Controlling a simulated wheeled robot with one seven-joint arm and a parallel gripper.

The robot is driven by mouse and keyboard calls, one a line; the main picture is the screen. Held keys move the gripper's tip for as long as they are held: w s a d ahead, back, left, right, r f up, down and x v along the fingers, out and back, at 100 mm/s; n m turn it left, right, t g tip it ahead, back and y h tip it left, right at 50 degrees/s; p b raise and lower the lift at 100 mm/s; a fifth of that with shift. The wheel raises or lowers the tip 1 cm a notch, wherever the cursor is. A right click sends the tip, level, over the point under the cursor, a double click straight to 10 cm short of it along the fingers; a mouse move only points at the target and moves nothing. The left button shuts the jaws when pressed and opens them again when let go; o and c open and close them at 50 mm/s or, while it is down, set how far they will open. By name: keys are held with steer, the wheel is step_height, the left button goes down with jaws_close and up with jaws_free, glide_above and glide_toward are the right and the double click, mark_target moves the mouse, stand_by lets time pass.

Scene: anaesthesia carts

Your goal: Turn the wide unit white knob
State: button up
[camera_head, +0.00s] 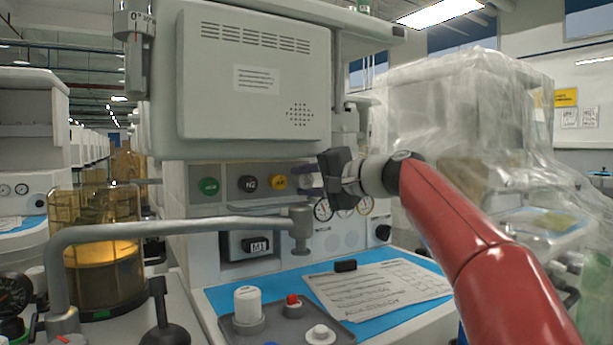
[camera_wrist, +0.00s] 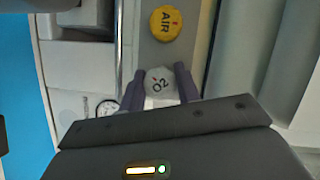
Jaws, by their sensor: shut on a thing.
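The white knob (camera_wrist: 159,84), marked O2, sits on the grey panel of the wide unit (camera_head: 170,195). In the wrist view my gripper (camera_wrist: 158,80) has one dark finger on each side of this knob and is shut on it. In the head view my gripper (camera_head: 308,179) is at the right end of the knob row, and the white knob is hidden behind it. The O2 lettering is tilted in the wrist view.
The yellow AIR knob (camera_head: 279,182) is close beside my fingers. Black (camera_head: 248,184) and green (camera_head: 208,187) knobs are farther left. Gauges (camera_head: 323,209) sit just below my gripper. A grey pipe arm (camera_head: 170,227) crosses in front. A plastic-covered unit (camera_head: 460,110) stands right.

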steer(key=shift+n+h, duration=0.3)
steer(key=shift+n, duration=0.2)
steer(key=shift+f, duration=0.15)
steer(key=o, duration=0.7)
steer(key=b+v, duration=0.1)
steer(key=v, duration=0.6)
steer(key=shift+s+d, duration=0.25)
steer(key=shift+s, duration=0.05)
